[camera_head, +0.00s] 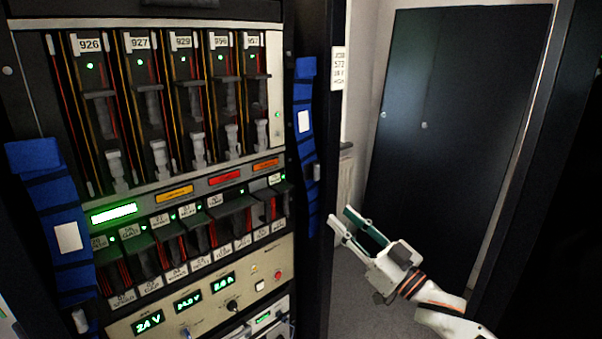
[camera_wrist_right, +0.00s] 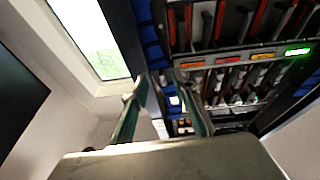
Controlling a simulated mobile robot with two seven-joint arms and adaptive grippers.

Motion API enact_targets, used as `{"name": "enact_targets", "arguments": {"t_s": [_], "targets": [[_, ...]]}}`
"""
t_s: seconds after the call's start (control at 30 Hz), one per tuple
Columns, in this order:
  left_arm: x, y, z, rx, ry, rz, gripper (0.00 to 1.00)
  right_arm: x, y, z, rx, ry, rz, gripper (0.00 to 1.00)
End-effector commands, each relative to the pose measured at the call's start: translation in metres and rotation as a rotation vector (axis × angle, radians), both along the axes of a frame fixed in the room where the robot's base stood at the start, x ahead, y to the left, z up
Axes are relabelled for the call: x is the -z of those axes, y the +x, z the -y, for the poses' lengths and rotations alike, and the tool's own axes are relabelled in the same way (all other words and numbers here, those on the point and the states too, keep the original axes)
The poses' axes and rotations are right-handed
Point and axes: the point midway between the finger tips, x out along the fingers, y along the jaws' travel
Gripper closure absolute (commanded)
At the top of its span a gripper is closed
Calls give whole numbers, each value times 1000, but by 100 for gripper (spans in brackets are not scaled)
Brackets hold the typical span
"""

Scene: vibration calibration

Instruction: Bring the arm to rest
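My right arm comes in from the lower right in the head view. Its gripper (camera_head: 357,225) is in the air right of the equipment rack (camera_head: 160,190), with the fingers pointing up and left. The two fingers are apart, and nothing is between them. In the right wrist view the same gripper (camera_wrist_right: 155,85) shows two spread green-sided fingers, with the rack (camera_wrist_right: 235,60) beyond them, tilted in the picture. My left gripper is not in the head view.
The rack holds numbered modules, lit indicators and a lower panel with green readouts (camera_head: 187,302). Blue bundles (camera_head: 306,120) line its sides. A dark cabinet (camera_head: 455,120) stands behind at right. A bright window (camera_wrist_right: 90,35) shows in the wrist view. Open floor lies before the cabinet.

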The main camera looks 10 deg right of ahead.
Motion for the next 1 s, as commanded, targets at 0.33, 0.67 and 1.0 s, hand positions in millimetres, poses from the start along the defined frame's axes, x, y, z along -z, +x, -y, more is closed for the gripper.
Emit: {"name": "enact_targets", "arguments": {"t_s": [0.33, 0.67, 1.0], "targets": [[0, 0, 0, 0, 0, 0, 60, 220, -90, 4, 197, -151, -347, 72], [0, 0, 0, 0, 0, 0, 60, 376, -234, 20, 300, -369, -686, 72], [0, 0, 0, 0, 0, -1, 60, 420, -301, 28, 314, -467, -813, 72]]}}
